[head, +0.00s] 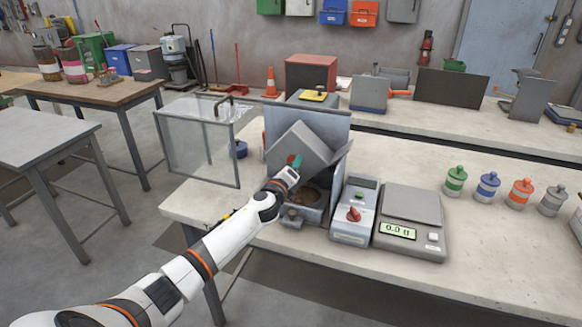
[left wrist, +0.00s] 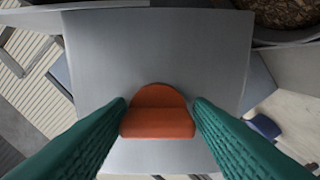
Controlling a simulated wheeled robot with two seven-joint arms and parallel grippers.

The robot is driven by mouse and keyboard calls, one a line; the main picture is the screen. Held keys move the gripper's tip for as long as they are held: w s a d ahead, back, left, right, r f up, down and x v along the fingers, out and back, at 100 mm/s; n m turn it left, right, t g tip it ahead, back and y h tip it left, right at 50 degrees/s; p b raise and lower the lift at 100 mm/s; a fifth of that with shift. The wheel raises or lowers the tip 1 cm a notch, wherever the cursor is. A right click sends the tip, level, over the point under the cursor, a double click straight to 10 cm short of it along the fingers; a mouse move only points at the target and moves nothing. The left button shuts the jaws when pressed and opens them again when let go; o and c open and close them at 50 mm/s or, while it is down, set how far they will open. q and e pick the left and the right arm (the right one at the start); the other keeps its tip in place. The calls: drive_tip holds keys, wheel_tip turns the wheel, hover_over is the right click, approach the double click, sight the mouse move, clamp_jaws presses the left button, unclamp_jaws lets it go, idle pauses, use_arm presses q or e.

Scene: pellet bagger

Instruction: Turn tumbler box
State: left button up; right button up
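The tumbler box (head: 298,145) is a grey box that sits tilted in front of an upright grey panel (head: 335,122) on the bench. Its grey face (left wrist: 160,50) fills the middle of the left wrist view, with a rounded orange-red knob (left wrist: 158,112) on it. The teal fingers of my left gripper (left wrist: 160,108) stand on both sides of the knob and appear to touch it. In the head view my left gripper (head: 294,163) is against the front of the box and hides the knob. My right gripper is not in view.
Below the box is a tray with brown pellets (head: 306,196). To its right stand a control box with a red knob (head: 353,214) and a scale (head: 411,220). A clear-walled bin (head: 197,145) is at left. Several capped jars (head: 455,181) line the right; the bench front there is clear.

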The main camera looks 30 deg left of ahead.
use_arm(q)
drive_tip(key=shift+o, duration=1.2)
drive_tip(key=shift+s, duration=0.1)
drive_tip(key=b+v, duration=0.1)
drive_tip(key=v, duration=1)
drive_tip(key=shift+s, duration=0.4)
